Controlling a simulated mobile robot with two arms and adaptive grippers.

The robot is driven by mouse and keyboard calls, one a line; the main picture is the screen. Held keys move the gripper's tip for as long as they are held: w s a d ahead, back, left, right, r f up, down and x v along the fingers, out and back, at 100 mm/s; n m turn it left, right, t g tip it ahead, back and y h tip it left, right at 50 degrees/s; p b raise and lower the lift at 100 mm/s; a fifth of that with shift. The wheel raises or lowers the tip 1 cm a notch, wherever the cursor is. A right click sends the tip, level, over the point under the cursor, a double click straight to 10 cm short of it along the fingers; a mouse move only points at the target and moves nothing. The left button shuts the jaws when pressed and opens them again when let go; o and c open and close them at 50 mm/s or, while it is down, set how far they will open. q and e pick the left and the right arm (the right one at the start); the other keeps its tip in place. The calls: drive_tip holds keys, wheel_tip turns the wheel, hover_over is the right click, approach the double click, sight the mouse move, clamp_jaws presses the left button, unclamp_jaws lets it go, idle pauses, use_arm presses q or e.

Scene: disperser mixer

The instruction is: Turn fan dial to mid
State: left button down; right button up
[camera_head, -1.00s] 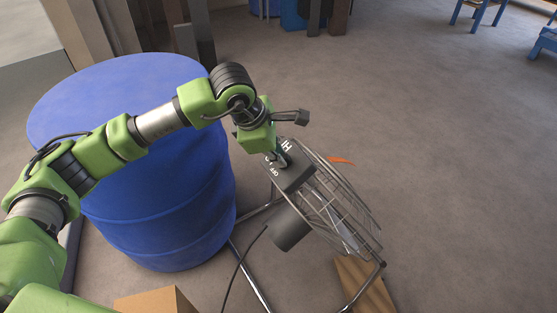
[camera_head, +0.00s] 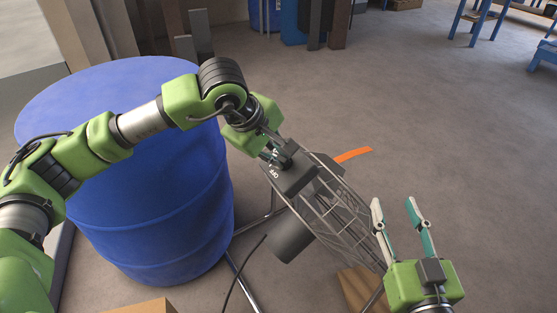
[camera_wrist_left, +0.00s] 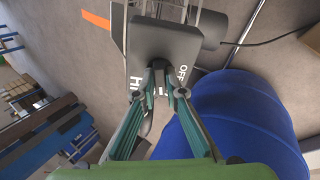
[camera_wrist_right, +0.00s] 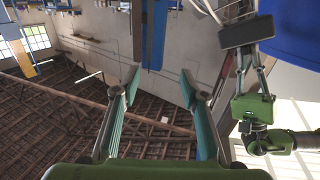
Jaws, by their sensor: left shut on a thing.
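The fan (camera_head: 325,205) with its wire cage stands on metal tube legs beside the blue drum. Its dark control box (camera_head: 293,178) is on top and carries the white lettering "OFF" and "HI", clearer on the box in the left wrist view (camera_wrist_left: 165,40). My left gripper (camera_head: 276,155) is at this box, and its fingertips (camera_wrist_left: 158,92) are shut on the dial between the two labels. The dial is mostly hidden by the fingers, so its setting cannot be read. My right gripper (camera_head: 398,205) is open and empty in front of the fan, at right; its spread fingers show in its wrist view (camera_wrist_right: 160,95).
A large blue drum (camera_head: 150,200) stands left of the fan, under my left arm. A cable (camera_head: 243,272) runs down beside the fan. An orange strip (camera_head: 353,154) shows behind the cage.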

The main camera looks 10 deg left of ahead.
use_arm(q)
drive_tip(key=shift+m, duration=0.5)
use_arm(e)
drive_tip(key=shift+s+a+r+t+y, duration=0.1)
drive_tip(key=shift+r+t+y, duration=0.15)
drive_tip(key=shift+r+t, duration=0.5)
drive_tip(key=shift+s+a+r+t+y, duration=0.1)
drive_tip(key=shift+r+t+y, duration=0.15)
drive_tip(key=shift+r, duration=0.9)
use_arm(q)
drive_tip(key=c, duration=2.1)
unclamp_jaws()
drive_tip(key=v, duration=1.2)
drive_tip(key=shift+s, duration=0.1)
drive_tip(key=shift+a, duration=0.1)
